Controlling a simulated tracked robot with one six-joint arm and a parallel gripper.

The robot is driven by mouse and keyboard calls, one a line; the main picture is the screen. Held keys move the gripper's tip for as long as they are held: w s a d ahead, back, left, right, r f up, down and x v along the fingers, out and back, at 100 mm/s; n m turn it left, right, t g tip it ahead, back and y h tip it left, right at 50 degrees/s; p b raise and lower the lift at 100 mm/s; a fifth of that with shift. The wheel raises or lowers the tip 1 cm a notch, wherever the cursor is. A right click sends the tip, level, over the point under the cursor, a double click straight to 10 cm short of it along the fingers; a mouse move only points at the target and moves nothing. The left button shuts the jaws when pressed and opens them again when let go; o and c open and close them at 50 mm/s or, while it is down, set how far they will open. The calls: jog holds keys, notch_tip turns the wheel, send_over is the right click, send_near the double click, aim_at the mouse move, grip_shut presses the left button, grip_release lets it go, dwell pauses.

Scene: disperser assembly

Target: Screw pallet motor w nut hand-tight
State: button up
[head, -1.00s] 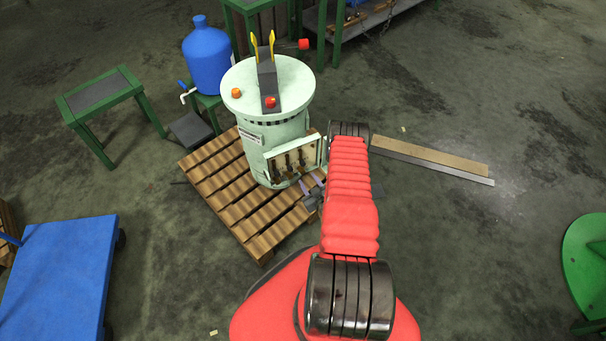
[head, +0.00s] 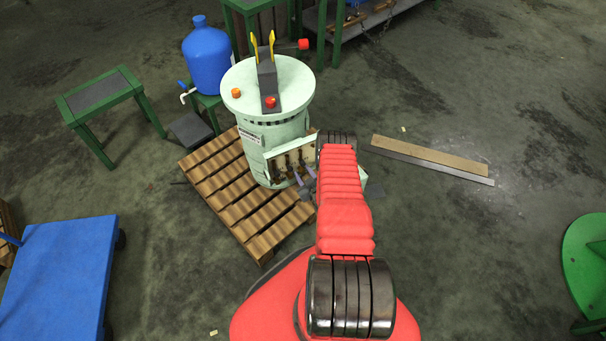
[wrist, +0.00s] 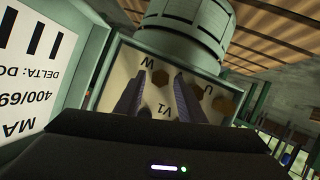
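The pale green motor (head: 258,110) stands upright on a wooden pallet (head: 217,185). Its open terminal box (head: 292,155) faces me, and small dark terminals show inside. In the wrist view, the terminal plate (wrist: 125,72) bears the letters W, V1 and U upside down, with brown hex nuts (wrist: 223,105) on it. My gripper (head: 303,178) is at the box. In the wrist view, my gripper (wrist: 161,74) has its two fingers apart, pointing at the plate. A brown nut (wrist: 160,78) shows between the fingertips; I see no contact with it. The fingers hide part of the plate.
A blue jug (head: 207,58) stands behind the motor's left side. A green stool (head: 100,95) and a blue cart (head: 60,265) are at left. Planks (head: 430,157) lie on the floor at right. The floor between them and the green round object (head: 588,255) is clear.

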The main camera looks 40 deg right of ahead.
grip_shut()
jog(key=shift+a, duration=0.15)
dwell(0.4)
jog(key=shift+d+m+y, duration=0.25)
jog(key=shift+m+y, duration=0.15)
jog(key=shift+m, duration=0.2)
jog(key=m+y, duration=0.2)
jog(key=shift+s+d+m+t, duration=0.1)
jog(key=shift+d+m+t, duration=0.15)
jog(key=shift+m+t, duration=0.05)
jog(key=m, duration=0.1)
jog(key=m+t+y, duration=0.1)
jog(key=m+y, duration=0.1)
jog(key=m, duration=0.1)
jog(key=shift+d+f, duration=0.15)
jog(key=shift+d, duration=0.15)
